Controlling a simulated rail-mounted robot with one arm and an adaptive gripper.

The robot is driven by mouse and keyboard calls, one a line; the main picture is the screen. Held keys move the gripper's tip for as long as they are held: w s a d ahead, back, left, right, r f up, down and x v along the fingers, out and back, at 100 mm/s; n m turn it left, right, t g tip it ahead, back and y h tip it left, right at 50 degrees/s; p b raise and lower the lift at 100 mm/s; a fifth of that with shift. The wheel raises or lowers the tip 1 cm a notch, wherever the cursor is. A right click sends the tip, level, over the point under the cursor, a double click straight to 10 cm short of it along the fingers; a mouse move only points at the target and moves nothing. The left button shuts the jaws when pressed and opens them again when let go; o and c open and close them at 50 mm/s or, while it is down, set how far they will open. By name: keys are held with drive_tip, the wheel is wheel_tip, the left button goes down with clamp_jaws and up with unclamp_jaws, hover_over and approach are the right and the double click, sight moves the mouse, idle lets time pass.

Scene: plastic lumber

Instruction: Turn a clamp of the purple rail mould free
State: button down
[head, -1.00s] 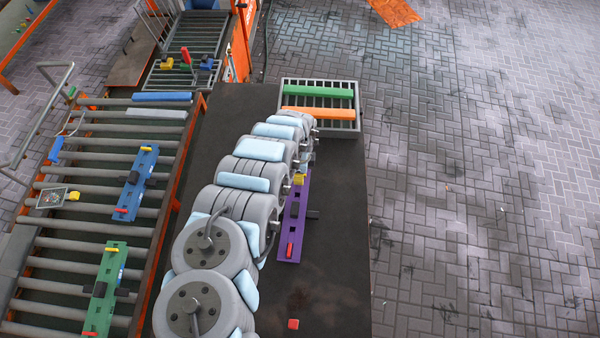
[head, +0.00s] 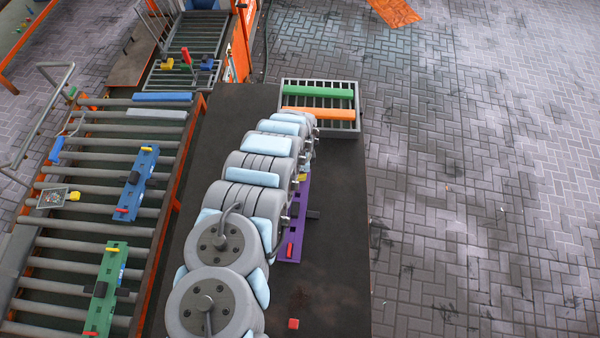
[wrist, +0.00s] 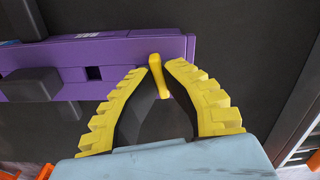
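The purple rail mould (head: 300,215) lies on the dark table, partly behind my arm in the head view. Its red clamp (head: 290,249) is at the near end and a yellow clamp (head: 302,177) shows at the far end. In the wrist view, the purple mould (wrist: 125,50) runs across the upper left. The yellow clamp's lever (wrist: 160,80) stands between the tips of my gripper (wrist: 159,66). The yellow ribbed fingers lean inward and look open, with a narrow gap beside the lever. My arm hides the gripper in the head view.
A grey rack (head: 320,115) with a green and an orange bar stands at the table's far end. A small red block (head: 293,324) lies near the front. Blue (head: 137,183) and green (head: 108,280) moulds lie on the roller conveyor (head: 60,235) at left. The table's right side is clear.

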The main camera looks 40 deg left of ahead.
drive_tip(key=n, duration=0.4)
drive_tip(key=shift+f+n, duration=0.1)
drive_tip(key=shift+n, duration=0.2)
drive_tip(key=n, duration=0.3)
drive_tip(key=shift+d+n+b, duration=0.1)
drive_tip(key=shift+n+b, duration=0.2)
drive_tip(key=shift+b, duration=0.05)
drive_tip(key=n, duration=0.3)
drive_tip(key=shift+n+b, duration=0.3)
drive_tip(key=shift+b, duration=0.05)
drive_tip(key=shift+n+b, duration=0.35)
drive_tip(key=shift+n, duration=1.35)
drive_tip(key=c, duration=1.2)
unclamp_jaws()
drive_tip(key=shift+o, duration=0.2)
